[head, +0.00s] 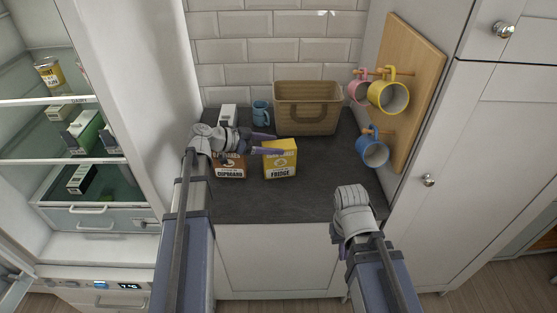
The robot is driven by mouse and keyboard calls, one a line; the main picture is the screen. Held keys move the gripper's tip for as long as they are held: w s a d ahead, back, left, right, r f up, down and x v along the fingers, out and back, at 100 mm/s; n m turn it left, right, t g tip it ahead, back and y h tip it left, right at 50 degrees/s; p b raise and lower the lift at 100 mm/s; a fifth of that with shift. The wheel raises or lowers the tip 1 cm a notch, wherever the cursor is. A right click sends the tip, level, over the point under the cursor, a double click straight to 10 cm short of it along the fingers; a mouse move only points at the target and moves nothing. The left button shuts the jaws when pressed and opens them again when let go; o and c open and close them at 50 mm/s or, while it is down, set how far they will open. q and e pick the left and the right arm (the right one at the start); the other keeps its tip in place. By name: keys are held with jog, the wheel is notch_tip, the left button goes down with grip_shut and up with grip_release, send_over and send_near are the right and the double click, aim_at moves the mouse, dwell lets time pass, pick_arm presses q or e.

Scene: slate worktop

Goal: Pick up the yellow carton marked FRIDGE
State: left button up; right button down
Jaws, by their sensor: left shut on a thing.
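The yellow carton marked FRIDGE (280,164) is upright over the slate worktop, right of a brown and white carton marked CUPBOARD (230,172). My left gripper (272,146) reaches in from the left, over the CUPBOARD carton. Its purple fingers are shut on the upper part of the yellow carton. I cannot tell whether the carton's base touches the worktop. My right gripper (341,249) hangs near the worktop's front right, away from the cartons. Its fingers are mostly hidden behind its wrist and arm.
A woven basket (306,108), a blue mug (261,113) and a white carton (228,116) stand at the back. Mugs hang on a wooden board (413,95) at the right. An open fridge with stocked shelves (60,158) is at the left. The worktop's front middle is clear.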

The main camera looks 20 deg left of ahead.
pick_arm(q)
jog(key=shift+f, duration=0.1)
grip_shut()
dwell(0.3)
